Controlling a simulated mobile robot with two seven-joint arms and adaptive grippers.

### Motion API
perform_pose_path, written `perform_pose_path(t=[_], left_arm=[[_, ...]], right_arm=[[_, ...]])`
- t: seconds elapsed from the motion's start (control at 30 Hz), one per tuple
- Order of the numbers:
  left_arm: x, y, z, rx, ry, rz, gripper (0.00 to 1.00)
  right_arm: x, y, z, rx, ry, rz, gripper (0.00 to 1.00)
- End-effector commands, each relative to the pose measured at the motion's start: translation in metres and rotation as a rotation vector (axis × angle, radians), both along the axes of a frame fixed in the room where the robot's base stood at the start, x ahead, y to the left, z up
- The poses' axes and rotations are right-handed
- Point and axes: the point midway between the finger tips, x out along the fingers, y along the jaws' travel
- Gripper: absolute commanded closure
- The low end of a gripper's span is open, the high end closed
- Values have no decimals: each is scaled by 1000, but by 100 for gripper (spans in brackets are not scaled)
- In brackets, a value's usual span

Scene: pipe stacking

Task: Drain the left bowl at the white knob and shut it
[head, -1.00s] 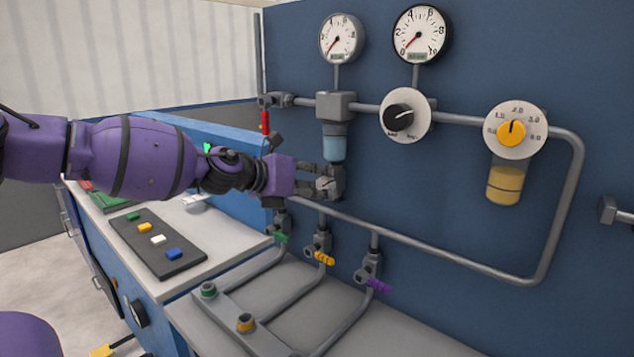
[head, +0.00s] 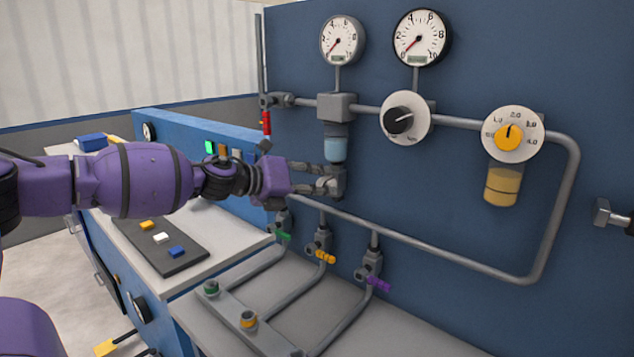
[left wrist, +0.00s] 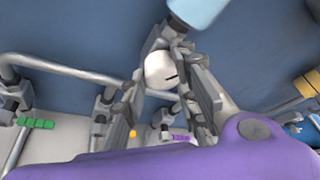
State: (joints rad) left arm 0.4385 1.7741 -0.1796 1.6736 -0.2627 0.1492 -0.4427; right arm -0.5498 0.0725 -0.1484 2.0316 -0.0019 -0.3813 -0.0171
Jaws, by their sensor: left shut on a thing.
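The left bowl (head: 335,149) is a pale blue cup under a grey block on the pipe, against the blue panel. In the left wrist view the bowl (left wrist: 196,10) shows at the top edge. The white knob (left wrist: 160,71), round with a dark mark, sits below the bowl between my fingers. My left gripper (head: 335,182) reaches in from the left just under the bowl. In the left wrist view its fingers (left wrist: 168,85) are shut on the white knob. The knob is mostly hidden by the fingers in the head view. My right gripper is not in view.
Two gauges (head: 342,40) (head: 419,37) sit above the pipe. A black knob (head: 399,120) and a yellow regulator knob (head: 508,138) are to the right, with an amber bowl (head: 502,184) below. Green, orange (head: 326,257) and purple (head: 378,285) valve handles lie below my gripper.

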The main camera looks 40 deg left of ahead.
Motion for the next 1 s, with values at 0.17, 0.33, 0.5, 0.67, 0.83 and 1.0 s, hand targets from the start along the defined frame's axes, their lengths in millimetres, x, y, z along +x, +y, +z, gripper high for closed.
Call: perform_pose_path(t=[0.17, 0.33, 0.5, 0.67, 0.83, 1.0], left_arm=[[-1, 4, -6, -171, 19, 8, 99], [-1, 3, -9, -319, 32, 6, 99], [-2, 2, -12, -439, 44, 6, 99], [-2, 1, -14, -524, 53, 5, 99], [-2, 1, -16, -579, 58, 5, 99], [-2, 0, -17, -604, 61, 4, 99]], right_arm=[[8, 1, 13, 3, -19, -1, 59], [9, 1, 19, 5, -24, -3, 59], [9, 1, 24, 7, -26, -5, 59], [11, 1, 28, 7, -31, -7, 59], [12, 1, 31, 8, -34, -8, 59], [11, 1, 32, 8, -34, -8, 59]])
